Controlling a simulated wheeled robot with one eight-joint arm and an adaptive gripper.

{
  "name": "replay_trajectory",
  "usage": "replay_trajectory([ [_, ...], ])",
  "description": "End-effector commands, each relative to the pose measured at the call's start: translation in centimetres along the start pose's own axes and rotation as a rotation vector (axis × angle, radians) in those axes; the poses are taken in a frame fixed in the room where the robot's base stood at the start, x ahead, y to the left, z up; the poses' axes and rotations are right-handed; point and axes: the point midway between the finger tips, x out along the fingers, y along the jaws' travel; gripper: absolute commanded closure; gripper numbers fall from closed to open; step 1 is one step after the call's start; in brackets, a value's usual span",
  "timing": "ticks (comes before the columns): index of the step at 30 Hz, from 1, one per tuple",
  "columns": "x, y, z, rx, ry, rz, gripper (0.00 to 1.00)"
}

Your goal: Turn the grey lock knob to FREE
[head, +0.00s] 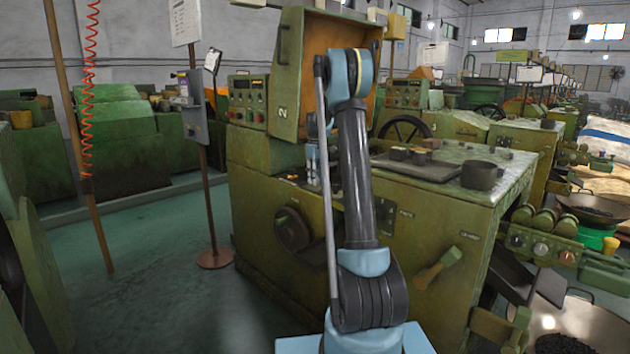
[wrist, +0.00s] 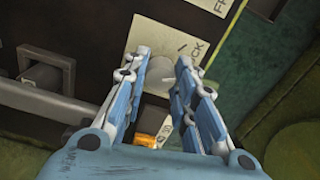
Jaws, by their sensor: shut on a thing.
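The grey lock knob (wrist: 158,73) shows in the wrist view between the two blue fingertips of my gripper (wrist: 162,63). My gripper is shut on it, with a finger at each side. A pale label (wrist: 192,50) beside the knob has a short dark line and lettering ending in "CK". A second pale label (wrist: 207,12), farther up, shows the start of a word, "F" and perhaps "R". In the head view my gripper (head: 313,165) is at the green machine (head: 262,185), partly behind my arm; the knob cannot be made out there.
In the wrist view a dark square fitting (wrist: 45,75) sits left of my fingers, and an orange piece (wrist: 147,140) lies below between them. In the head view a handwheel (head: 292,229) is below my gripper. Open floor (head: 150,290) lies to the left.

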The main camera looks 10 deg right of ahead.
Motion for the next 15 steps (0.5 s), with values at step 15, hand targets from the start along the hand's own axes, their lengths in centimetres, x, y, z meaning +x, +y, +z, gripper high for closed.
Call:
replay_trajectory([
  [15, -0.04, 0.09, -0.07, 0.489, 0.002, 0.001, 0.99],
])
